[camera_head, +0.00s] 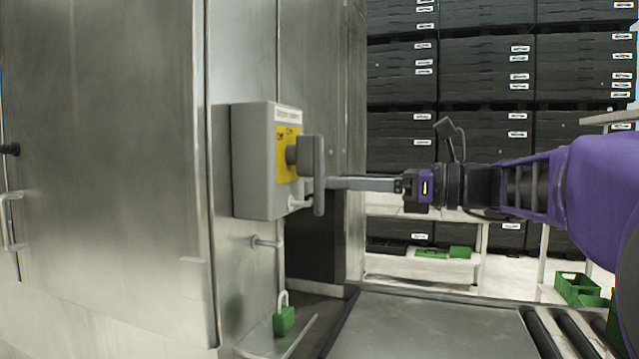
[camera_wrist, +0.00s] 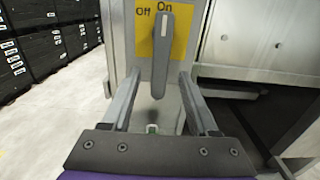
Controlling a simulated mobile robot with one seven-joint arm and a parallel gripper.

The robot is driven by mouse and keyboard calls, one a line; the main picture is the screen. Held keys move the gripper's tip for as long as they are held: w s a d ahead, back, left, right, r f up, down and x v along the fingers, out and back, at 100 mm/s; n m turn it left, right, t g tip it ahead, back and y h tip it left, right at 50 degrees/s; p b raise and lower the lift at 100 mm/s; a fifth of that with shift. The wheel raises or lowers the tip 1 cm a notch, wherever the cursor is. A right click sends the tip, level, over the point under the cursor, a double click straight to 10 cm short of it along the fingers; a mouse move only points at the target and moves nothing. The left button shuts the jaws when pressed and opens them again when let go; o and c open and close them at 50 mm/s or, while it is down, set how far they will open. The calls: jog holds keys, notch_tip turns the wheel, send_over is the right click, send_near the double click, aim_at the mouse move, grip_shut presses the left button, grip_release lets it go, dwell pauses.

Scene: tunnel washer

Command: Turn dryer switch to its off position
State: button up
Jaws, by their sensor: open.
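The dryer switch is a grey lever handle (camera_head: 318,175) on a yellow plate (camera_head: 287,150), fixed to a grey box (camera_head: 254,165) on the steel machine. In the wrist view the handle (camera_wrist: 163,55) stands nearly upright, with a pale mark at its top by the word "On"; "Off" is printed to the left. My gripper (camera_head: 328,184) reaches in from the right at the handle. In the wrist view its two open fingers (camera_wrist: 158,76) stand either side of the handle's lower part, with gaps visible. The head view hides the far finger.
A green padlock (camera_head: 284,318) hangs below the box, above a small steel ledge. A steel rod (camera_head: 266,243) sticks out under the box. A dark conveyor table (camera_head: 420,325) lies below my arm. Stacked black crates (camera_head: 487,70) fill the back.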

aim_at(323, 181)
jog(key=x, duration=0.5)
jog(key=shift+a, duration=0.2)
jog(key=shift+w, duration=0.1)
grip_shut()
dwell(1.1)
